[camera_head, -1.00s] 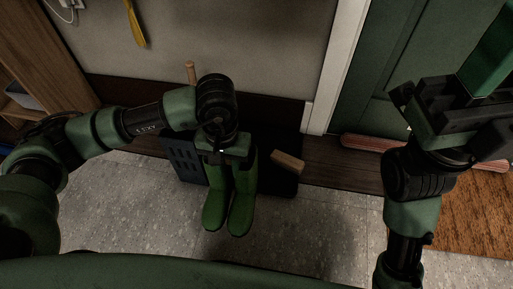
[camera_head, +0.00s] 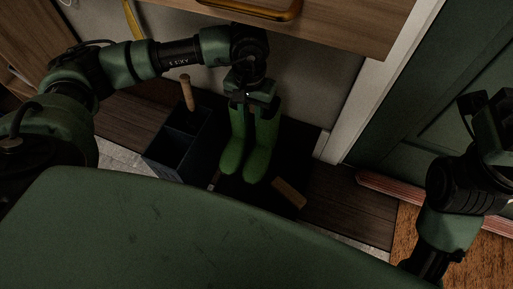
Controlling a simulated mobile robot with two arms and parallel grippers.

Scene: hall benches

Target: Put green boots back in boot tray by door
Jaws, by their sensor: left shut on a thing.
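The pair of green boots (camera_head: 262,150) hangs upright, toes toward me, below my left gripper (camera_head: 255,98). That gripper is shut on the boot tops. The boots are over the black boot tray (camera_head: 235,190) on the floor by the wall. I cannot tell whether their soles touch it. The tray's near edge is partly hidden by my own green body. My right gripper (camera_head: 493,125) is at the right edge, in front of the door and away from the boots. Its fingers are too dark to read.
A dark compartment bin (camera_head: 178,150) with a wooden handle (camera_head: 186,92) upright in it stands left of the boots. A wooden block (camera_head: 289,193) lies at the tray's right. A red draught roll (camera_head: 390,188) and brown mat (camera_head: 408,225) lie by the door (camera_head: 400,110).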

